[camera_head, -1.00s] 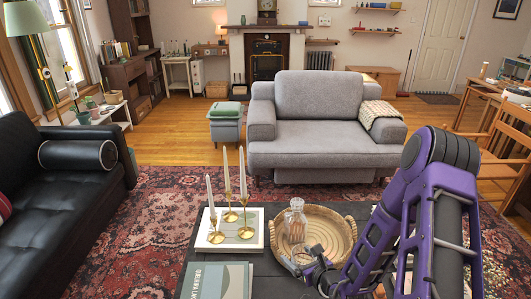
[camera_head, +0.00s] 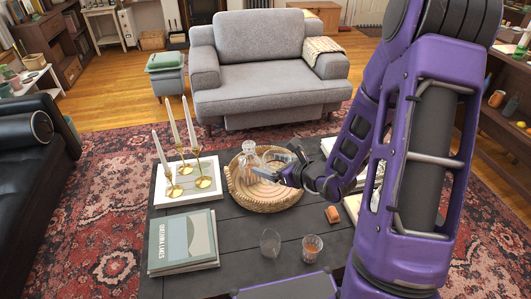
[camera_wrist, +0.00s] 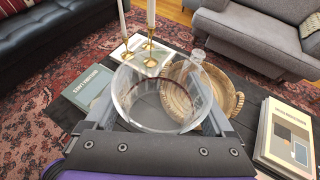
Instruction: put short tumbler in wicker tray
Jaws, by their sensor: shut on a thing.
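A clear short tumbler (camera_wrist: 160,100) is between my gripper's two fingers in the wrist view, its wide rim toward the camera. My gripper (camera_head: 288,172) is shut on it, over the right side of the round wicker tray (camera_head: 263,206) in the head view. The tray also shows behind the glass in the wrist view (camera_wrist: 238,108). The held tumbler is faint in the head view. I cannot tell whether it touches the tray. A clear stoppered decanter (camera_head: 247,158) stands in the tray, to the left of my gripper.
Two other glasses (camera_head: 270,243) (camera_head: 312,248) stand near the front of the dark table (camera_head: 240,258). A small orange-brown block (camera_head: 333,215) and more books (camera_wrist: 285,140) are to the right.

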